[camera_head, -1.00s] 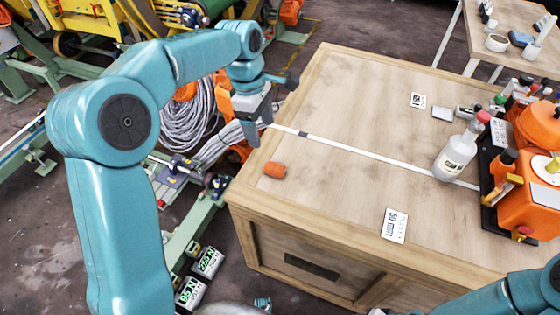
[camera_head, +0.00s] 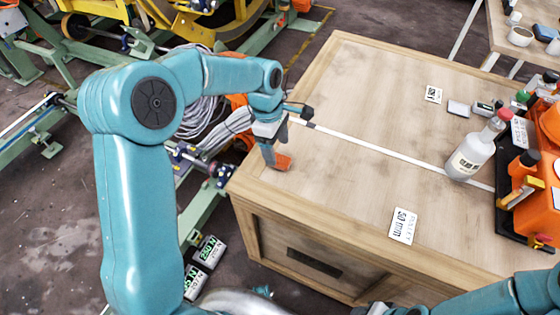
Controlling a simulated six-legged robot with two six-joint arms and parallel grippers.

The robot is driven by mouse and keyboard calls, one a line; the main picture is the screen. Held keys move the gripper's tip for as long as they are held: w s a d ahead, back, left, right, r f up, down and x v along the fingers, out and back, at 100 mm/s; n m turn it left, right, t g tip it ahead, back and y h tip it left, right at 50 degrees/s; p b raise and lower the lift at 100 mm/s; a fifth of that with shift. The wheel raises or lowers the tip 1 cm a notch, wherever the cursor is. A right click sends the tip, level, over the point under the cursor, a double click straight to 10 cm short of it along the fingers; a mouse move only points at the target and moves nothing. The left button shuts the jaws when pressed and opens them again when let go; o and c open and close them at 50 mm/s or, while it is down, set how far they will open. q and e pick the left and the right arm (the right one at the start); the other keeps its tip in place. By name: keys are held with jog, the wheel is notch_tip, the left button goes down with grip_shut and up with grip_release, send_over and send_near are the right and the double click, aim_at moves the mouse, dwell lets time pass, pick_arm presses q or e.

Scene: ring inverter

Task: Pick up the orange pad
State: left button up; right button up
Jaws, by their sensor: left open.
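The orange pad (camera_head: 283,162) is a small orange piece near the left edge of the wooden workbench (camera_head: 350,95). My left gripper (camera_head: 270,158) is right at the pad, its visible finger pointing down and overlapping the pad's left side in the head view. Its jaws are open. I cannot tell whether a finger touches the pad, and part of the pad is hidden behind the gripper. My right arm comes in at the bottom right, but its gripper is not clearly visible.
A white bottle (camera_head: 472,155) stands on the right of the bench beside a black tray with orange equipment (camera_head: 548,190). A white strip (camera_head: 380,150) crosses the bench top. A printed label (camera_head: 403,225) lies near the front edge. The middle of the bench is mostly clear.

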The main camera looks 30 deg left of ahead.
aim_at(279, 158)
pick_arm(q)
jog(key=f, duration=0.4)
jog(key=shift+w+d+f+b, duration=0.25)
jog(key=shift+f+b, duration=0.05)
jog(key=shift+s+r, duration=0.1)
jog(key=shift+s, duration=0.05)
jog(key=c, duration=1.2)
notch_tip(279, 158, up, 20)
jog(key=p, duration=0.3)
jog(key=shift+p, duration=0.35)
